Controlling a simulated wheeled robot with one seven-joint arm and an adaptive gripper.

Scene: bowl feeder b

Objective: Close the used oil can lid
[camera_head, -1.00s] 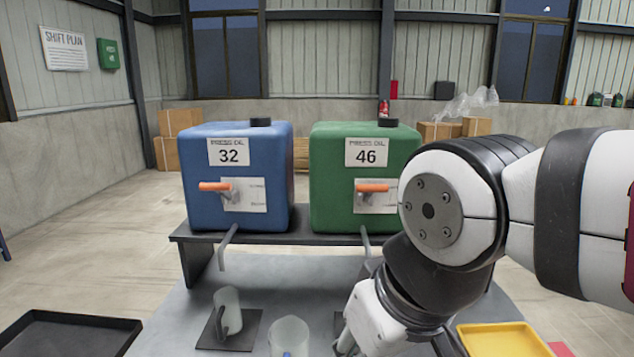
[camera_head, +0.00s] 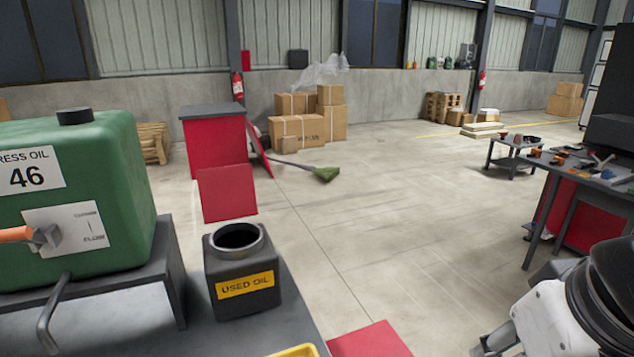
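The used oil can (camera_head: 243,296) is a dark, squarish can with a yellow "USED OIL" label. It stands upright on the grey table, to the right of the green oil tank. Its round mouth (camera_head: 238,237) is open and dark inside, with a grey rim. I cannot make out a lid on or beside it. My gripper (camera_head: 494,343) is at the bottom right, well apart from the can. Only part of it shows, cut by the lower edge, so its opening and whether it holds anything are unclear.
The green tank (camera_head: 120,190) with its orange-handled tap stands on a raised dark shelf at left. A yellow tray edge (camera_head: 296,351) and a red surface (camera_head: 368,341) are at the bottom. A red cabinet (camera_head: 215,145) stands behind the can. Open floor lies to the right.

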